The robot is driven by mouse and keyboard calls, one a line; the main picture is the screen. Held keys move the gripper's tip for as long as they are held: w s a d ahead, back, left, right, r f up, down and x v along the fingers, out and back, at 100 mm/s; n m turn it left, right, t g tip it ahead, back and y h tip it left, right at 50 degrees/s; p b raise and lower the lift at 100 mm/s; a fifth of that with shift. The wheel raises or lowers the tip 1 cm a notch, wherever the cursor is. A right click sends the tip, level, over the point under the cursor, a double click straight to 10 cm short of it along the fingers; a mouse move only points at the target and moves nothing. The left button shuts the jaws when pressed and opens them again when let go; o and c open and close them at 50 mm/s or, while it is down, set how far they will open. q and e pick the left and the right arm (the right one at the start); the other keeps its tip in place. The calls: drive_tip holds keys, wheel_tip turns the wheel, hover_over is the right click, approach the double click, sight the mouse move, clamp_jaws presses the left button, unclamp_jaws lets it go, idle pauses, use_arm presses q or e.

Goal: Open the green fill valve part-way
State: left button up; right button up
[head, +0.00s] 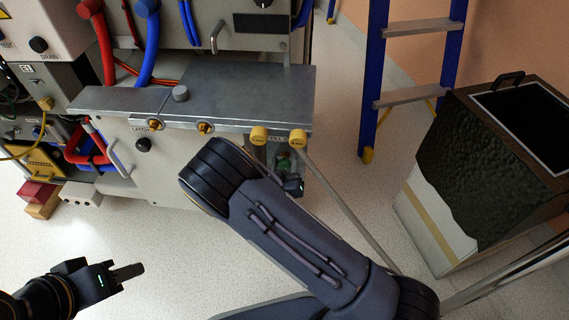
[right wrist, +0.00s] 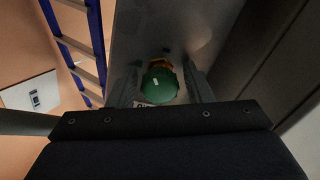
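The green fill valve has a round green knob (right wrist: 159,86) with a small white mark on top and a brass-coloured part behind it. In the right wrist view it sits between the two fingers of my right gripper (right wrist: 162,88), which is open, with a narrow gap visible on each side. In the head view the green knob (head: 283,162) shows partly under the cabinet's front edge, beside my right arm, which hides most of the right gripper. My left gripper (head: 128,272) is at the lower left, away from the valve; its fingers overlap in view.
Two yellow caps (head: 279,137) sit just above the valve, and a thin rod slopes down to its right. The grey cabinet top (head: 240,90) is above. A blue ladder (head: 375,80) and a dark, partly covered box (head: 490,160) stand to the right.

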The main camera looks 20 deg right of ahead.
drive_tip(key=shift+o, duration=0.5)
drive_tip(key=shift+s+a, duration=0.15)
drive_tip(key=shift+s, duration=0.15)
drive_tip(key=p+v, duration=0.1)
drive_tip(key=v, duration=0.6)
drive_tip(key=shift+s, duration=0.2)
